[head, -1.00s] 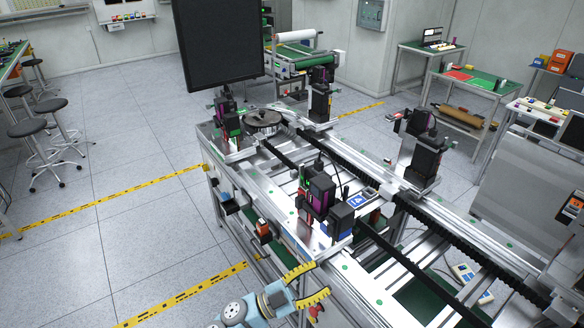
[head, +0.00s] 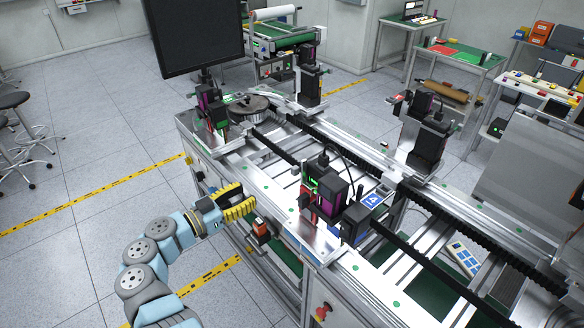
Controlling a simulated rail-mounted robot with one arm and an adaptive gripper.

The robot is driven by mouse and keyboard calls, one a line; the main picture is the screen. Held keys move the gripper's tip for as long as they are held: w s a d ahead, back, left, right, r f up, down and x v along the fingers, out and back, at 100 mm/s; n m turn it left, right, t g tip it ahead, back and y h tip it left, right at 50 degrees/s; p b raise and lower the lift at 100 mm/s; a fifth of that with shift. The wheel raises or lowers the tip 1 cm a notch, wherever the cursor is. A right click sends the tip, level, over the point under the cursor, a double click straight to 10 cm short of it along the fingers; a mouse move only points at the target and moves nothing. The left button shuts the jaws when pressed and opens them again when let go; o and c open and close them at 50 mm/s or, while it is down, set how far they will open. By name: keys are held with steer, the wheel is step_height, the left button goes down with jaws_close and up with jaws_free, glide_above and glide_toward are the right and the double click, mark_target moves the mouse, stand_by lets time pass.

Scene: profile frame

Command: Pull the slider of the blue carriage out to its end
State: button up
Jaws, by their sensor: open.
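My gripper (head: 238,202) is at the near left long side of the profile frame, with its yellow ridged fingers apart and nothing seen between them. The blue carriage is not visible now; in the earlier view it sits on this side of the frame, where my gripper now covers the view. Its slider cannot be made out. An orange carriage (head: 261,228) with dark parts sits on the same side, just right of and below my fingers. I cannot tell whether my fingers touch anything.
The profile frame (head: 346,268) carries dark upright units (head: 323,195) and black cable chains above my gripper's side. A red button (head: 322,312) is on the frame's near side. A black monitor (head: 195,35) stands at the far end.

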mark_target(292, 170)
steer(key=b+x, duration=0.1)
steer(key=x, duration=1.5)
steer(key=shift+w+d, duration=0.1)
steer(key=shift+d, duration=0.2)
jaws_close()
